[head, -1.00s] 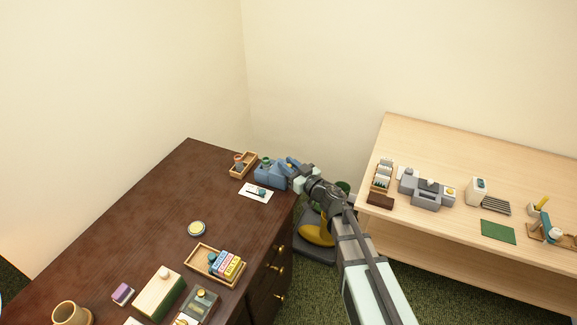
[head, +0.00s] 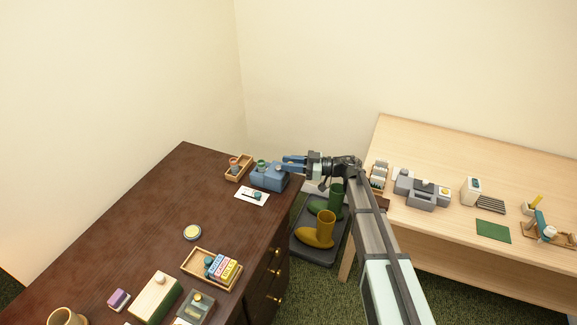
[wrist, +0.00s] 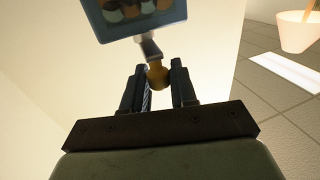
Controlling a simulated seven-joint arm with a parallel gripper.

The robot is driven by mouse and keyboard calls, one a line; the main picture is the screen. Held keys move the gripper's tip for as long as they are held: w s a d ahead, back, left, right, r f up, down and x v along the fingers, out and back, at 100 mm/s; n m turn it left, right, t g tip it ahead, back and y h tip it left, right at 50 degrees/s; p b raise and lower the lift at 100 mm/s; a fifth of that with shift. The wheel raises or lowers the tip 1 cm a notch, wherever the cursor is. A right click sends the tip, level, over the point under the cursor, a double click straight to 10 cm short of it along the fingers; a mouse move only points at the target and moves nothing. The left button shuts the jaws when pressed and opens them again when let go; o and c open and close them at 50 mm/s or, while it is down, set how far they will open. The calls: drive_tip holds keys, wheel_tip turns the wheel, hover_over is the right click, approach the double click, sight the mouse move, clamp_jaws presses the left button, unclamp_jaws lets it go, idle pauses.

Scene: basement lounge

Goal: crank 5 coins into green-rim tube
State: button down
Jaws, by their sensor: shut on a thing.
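The blue coin machine (head: 269,178) stands at the far right corner of the dark desk. A small green-rimmed piece (head: 262,165), seemingly the tube, shows at its top left; its contents are too small to make out. My gripper (head: 291,163) reaches in from the right at the machine's right side. In the wrist view, my gripper (wrist: 158,80) is shut on the orange crank knob (wrist: 157,74), at the end of a short metal crank arm (wrist: 150,48). Above it, the blue machine (wrist: 128,25) shows several round coin-like discs behind a window.
A wooden tray (head: 238,168) with a red-rimmed tube sits left of the machine. A white card (head: 252,195) lies in front. A round tin (head: 192,232) and a tray of coloured boxes (head: 211,269) stand nearer. Boots on a mat (head: 320,238) lie below, between desk and light table (head: 460,150).

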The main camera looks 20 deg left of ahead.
drive_tip(key=shift+w+a+n+g+h, duration=0.1)
drive_tip(key=shift+w+n+g+h, duration=0.25)
drive_tip(key=shift+n+g+h, duration=0.6)
drive_tip(key=shift+w+a+n+g+h, duration=0.1)
drive_tip(key=shift+w+n+g+h, duration=0.25)
drive_tip(key=shift+n+g, duration=0.75)
drive_tip(key=shift+w+a+n+g+h, duration=0.1)
drive_tip(key=shift+w+n+g+h, duration=0.4)
drive_tip(key=shift+g, duration=0.95)
drive_tip(key=shift+s+n+g+h, duration=0.2)
drive_tip(key=shift+n+g+h, duration=0.1)
drive_tip(key=shift+h, duration=0.1)
drive_tip(key=c, duration=1)
unclamp_jaws()
drive_tip(key=shift+w, duration=0.1)
drive_tip(key=shift+v, duration=3.65)
drive_tip(key=shift+d, duration=0.1)
